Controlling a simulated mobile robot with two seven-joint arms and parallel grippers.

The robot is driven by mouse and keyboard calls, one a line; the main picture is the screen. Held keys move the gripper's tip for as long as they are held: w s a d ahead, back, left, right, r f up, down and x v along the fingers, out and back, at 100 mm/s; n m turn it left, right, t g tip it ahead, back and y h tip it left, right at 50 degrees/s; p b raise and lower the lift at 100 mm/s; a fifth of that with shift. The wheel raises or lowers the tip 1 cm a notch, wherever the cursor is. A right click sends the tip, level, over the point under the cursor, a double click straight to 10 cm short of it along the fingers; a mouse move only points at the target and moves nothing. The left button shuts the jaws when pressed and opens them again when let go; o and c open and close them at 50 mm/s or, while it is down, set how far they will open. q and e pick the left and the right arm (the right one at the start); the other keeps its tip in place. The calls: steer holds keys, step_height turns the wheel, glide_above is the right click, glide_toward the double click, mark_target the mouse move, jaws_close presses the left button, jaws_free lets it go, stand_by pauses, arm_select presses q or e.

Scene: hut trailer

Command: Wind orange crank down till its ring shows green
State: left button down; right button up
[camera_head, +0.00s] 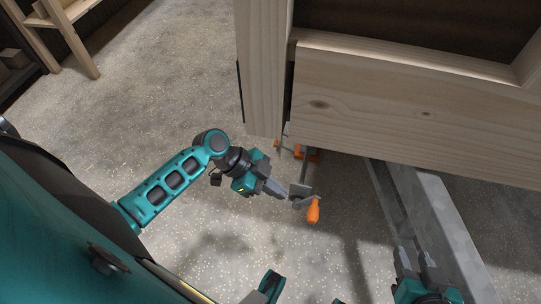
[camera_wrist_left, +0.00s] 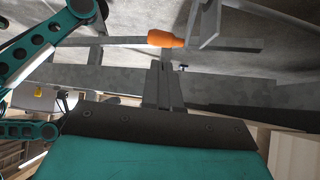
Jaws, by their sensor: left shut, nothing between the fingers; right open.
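The crank's orange handle (camera_head: 313,210) hangs below the wooden frame in the head view, on a grey crank arm (camera_head: 301,191). In the left wrist view the orange handle (camera_wrist_left: 166,39) lies just beyond my fingertips, beside the grey crank arm (camera_wrist_left: 207,24). My left gripper (camera_head: 284,193) is shut and empty, just left of the crank; its closed fingers also show in the left wrist view (camera_wrist_left: 163,66). I cannot tell whether they touch the crank. My right gripper (camera_head: 415,257) is open at the lower right, apart from the crank. I cannot make out the ring or its colour.
A wooden frame (camera_head: 400,97) overhangs the crank, with a wooden post (camera_head: 262,70) at its left. Orange fittings (camera_head: 306,154) sit under the frame. A grey metal beam (camera_head: 436,220) runs along the right. The speckled floor (camera_head: 150,110) is clear at the left.

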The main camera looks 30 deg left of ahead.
mark_target(309, 212)
arm_select(q)
steer(key=b+x, duration=0.2)
steer(key=x, duration=0.7)
steer(key=shift+f, duration=0.1)
arm_select(e)
step_height(309, 212, down, 2)
steer(key=shift+f, duration=0.25)
arm_select(q)
steer(key=shift+w+d, duration=0.1)
arm_select(e)
steer(key=shift+r, duration=0.15)
